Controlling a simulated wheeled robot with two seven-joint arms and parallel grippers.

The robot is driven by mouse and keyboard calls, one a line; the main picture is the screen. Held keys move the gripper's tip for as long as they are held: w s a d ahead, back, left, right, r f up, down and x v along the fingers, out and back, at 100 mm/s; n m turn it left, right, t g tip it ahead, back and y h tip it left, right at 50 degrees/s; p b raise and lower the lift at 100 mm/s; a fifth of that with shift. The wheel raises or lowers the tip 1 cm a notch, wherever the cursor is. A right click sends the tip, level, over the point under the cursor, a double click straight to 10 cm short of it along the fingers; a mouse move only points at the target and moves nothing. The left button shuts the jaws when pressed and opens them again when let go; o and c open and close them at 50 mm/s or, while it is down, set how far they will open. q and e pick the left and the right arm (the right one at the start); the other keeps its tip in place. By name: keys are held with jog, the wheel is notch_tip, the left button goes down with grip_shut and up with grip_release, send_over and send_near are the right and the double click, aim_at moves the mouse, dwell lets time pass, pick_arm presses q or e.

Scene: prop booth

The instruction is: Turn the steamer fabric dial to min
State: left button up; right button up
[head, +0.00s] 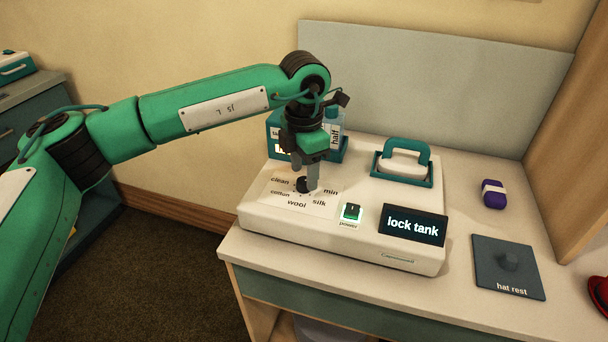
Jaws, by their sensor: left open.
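The steamer (340,235) is a cream box on the table. Its fabric dial (302,185) is a small dark knob on the left of the top face, ringed by the labels clean, cotton, wool, silk and min. My left gripper (307,186) points down over the dial, open, with its fingertips at the knob. I cannot tell whether they touch it. The fingers partly cover the dial, and its pointer setting is too small to read. My right gripper is out of view.
A green-lit power switch (351,212) and a display reading "lock tank" (413,226) are right of the dial. Behind stand a teal-handled iron (404,160) and a bottle marked half (335,130). A purple block (493,194) and hat rest (509,266) lie right.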

aim_at(304, 180)
pick_arm(q)
notch_tip(304, 180, up, 12)
jog(key=shift+f, duration=0.15)
